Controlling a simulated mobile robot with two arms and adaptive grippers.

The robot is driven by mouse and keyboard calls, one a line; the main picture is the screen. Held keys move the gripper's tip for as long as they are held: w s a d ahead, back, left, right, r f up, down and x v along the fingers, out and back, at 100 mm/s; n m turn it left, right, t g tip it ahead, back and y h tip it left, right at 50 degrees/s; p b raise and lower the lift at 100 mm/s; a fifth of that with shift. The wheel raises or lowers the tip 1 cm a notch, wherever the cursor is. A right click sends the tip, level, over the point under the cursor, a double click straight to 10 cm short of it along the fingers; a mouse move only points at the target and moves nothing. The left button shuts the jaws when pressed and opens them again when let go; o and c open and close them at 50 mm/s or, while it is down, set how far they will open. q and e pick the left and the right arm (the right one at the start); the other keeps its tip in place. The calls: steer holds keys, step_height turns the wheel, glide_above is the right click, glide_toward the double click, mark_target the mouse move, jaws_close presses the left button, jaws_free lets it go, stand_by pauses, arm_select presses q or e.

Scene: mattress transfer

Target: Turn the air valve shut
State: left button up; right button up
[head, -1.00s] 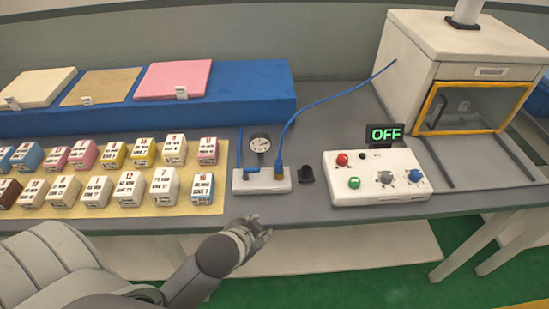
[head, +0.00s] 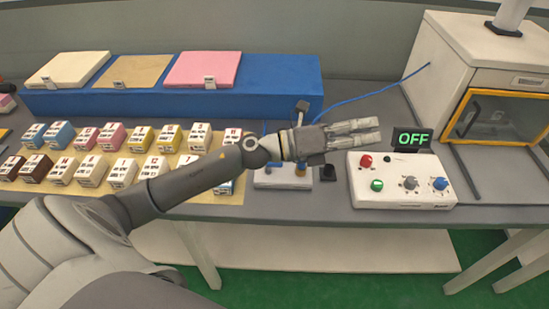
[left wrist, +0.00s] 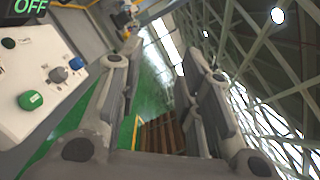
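The air valve's white base block (head: 284,183) stands near the front edge of the table. A brass fitting (head: 300,169) shows just below the wrist. My left gripper (head: 377,129) is above the table, to the right of the valve, with its fingers pointing right. In the left wrist view (left wrist: 155,55) its two fingers are apart with nothing between them. My right gripper is not in view.
A white control box (head: 402,182) with several buttons and knobs sits right of the valve. A display (head: 413,139) behind it reads OFF. A white chamber (head: 450,70) stands at the right. Several labelled small boxes (head: 160,165) fill the left mat. A blue hose (head: 370,95) runs behind.

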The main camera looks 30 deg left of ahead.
arm_select(q)
steer(key=s+a+f+m+g+y, duration=0.1)
steer(key=a+f+m+g+y, duration=0.25)
steer(key=a, duration=0.45)
steer(key=s+a+f+m+g+y, duration=0.1)
steer(key=a+f+m+g+y, duration=0.25)
steer(key=a, duration=0.45)
steer(key=s+a+f+m+g+y, duration=0.1)
steer(key=a+f+m+g+y, duration=0.3)
steer(key=a, duration=0.4)
steer(key=shift+m+t, duration=0.3)
steer(key=shift+m, duration=0.1)
steer(key=p+x, duration=0.3)
steer(key=x, duration=0.5)
steer(key=shift+w+d, duration=0.1)
steer(key=shift+d, duration=0.15)
steer(key=shift+w+d+f, duration=0.1)
steer(key=shift+f, duration=0.4)
jaws_close()
